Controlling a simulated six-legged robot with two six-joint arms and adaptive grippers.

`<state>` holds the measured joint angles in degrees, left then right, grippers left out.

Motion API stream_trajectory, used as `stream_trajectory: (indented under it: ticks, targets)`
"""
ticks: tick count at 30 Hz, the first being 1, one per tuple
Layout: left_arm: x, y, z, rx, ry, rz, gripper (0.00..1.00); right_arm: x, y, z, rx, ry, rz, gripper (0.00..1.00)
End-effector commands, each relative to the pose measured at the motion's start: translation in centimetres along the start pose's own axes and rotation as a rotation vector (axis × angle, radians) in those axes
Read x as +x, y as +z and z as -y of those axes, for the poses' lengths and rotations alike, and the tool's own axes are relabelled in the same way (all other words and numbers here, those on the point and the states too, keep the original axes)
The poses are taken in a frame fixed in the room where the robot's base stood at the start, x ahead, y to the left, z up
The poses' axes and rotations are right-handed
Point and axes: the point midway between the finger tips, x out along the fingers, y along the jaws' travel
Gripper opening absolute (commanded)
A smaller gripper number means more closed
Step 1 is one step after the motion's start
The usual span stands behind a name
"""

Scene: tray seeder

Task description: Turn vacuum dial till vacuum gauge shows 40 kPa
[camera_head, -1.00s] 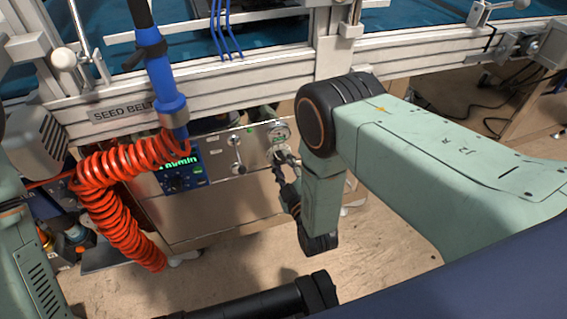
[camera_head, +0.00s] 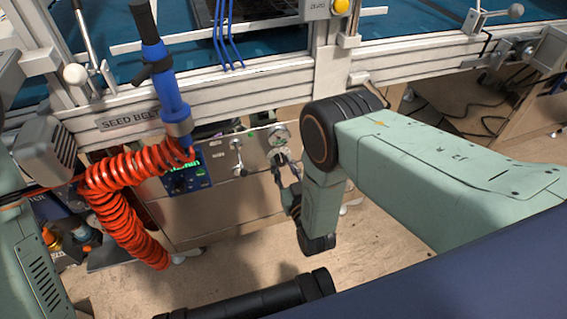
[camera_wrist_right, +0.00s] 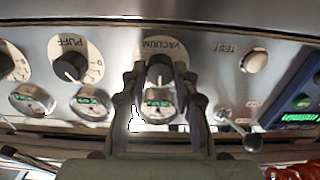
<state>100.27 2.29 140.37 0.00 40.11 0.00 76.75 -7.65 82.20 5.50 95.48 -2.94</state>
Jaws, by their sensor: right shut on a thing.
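The vacuum dial (camera_wrist_right: 160,48) has a pale round plate marked VACUUM, upside down in the right wrist view. My right gripper (camera_wrist_right: 159,72) is shut on its dark knob, one finger on each side. The vacuum gauge (camera_wrist_right: 158,104) shows between the fingers, with a small green display too small to read. In the head view the gauge (camera_head: 279,136) sits on the steel panel just above my right gripper (camera_head: 281,166), and the dial is mostly hidden by the fingers. My left gripper is not in view.
A PUFF dial (camera_wrist_right: 72,62), a TEST button (camera_wrist_right: 254,61) and a toggle lever (camera_wrist_right: 240,132) flank the dial. A blue controller (camera_head: 187,178) and a coiled orange hose (camera_head: 120,200) are left of the panel. The floor before the panel is clear.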

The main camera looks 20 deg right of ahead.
Motion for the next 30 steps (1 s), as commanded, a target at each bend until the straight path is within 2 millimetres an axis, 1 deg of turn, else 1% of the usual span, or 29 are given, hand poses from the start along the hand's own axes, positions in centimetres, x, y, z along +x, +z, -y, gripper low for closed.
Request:
stream_trajectory:
  ticks: [6,15,21,30]
  targets:
    - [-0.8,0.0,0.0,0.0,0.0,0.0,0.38,-0.1,-0.1,0.0,0.179,0.0,0.001,0.0]
    - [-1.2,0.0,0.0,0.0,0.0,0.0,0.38,-0.1,0.0,0.0,0.349,0.0,0.0,0.0]
    - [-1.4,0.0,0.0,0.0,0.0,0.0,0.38,-0.1,0.0,0.0,0.404,0.001,0.0,0.0]
    - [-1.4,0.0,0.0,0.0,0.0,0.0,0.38,-0.1,0.0,0.0,0.424,0.001,0.0,0.0]
